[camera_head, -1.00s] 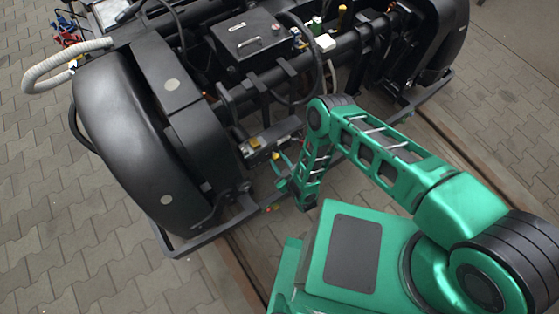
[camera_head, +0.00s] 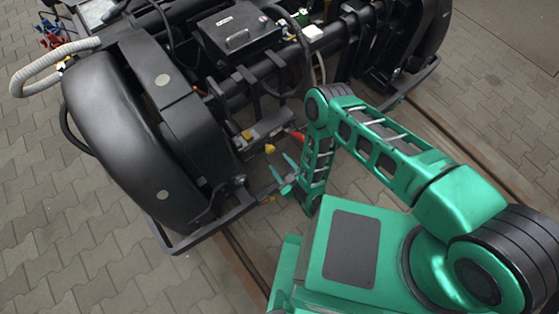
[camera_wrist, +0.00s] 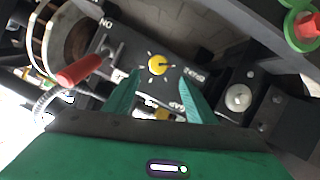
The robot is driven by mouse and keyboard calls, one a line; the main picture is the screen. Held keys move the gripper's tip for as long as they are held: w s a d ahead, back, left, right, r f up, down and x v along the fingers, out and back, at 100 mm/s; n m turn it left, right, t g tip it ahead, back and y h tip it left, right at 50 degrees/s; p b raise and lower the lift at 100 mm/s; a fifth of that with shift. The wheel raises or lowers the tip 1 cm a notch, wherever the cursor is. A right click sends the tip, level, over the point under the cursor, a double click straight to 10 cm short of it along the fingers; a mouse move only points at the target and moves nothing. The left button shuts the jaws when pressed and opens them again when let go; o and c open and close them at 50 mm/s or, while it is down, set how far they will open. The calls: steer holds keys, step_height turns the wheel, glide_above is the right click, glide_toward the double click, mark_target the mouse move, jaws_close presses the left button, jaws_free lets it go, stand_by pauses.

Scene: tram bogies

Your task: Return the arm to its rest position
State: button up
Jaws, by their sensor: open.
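My green arm reaches from the lower right of the head view and bends down at the elbow near the bogie. My gripper (camera_head: 281,170) is beside the bogie's near side, its two teal fingers apart and empty. In the wrist view my gripper (camera_wrist: 160,92) shows its fingers spread, pointing at a dark control box (camera_wrist: 130,55) with a yellow round knob (camera_wrist: 157,64) and a red lever (camera_wrist: 78,71) on its left. The fingers seem apart from the knob. The same box shows in the head view (camera_head: 265,131).
The black bogie (camera_head: 120,140) fills the upper left and middle, with a lidded box (camera_head: 238,36) on top. A white corrugated hose (camera_head: 35,70) loops at the left. A rail (camera_head: 480,155) runs along the paving. Paving at the lower left (camera_head: 80,260) is clear.

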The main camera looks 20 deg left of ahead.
steer(key=shift+v, duration=0.95)
steer(key=shift+w+d, duration=0.1)
steer(key=shift+d, duration=0.05)
steer(key=shift+w, duration=0.1)
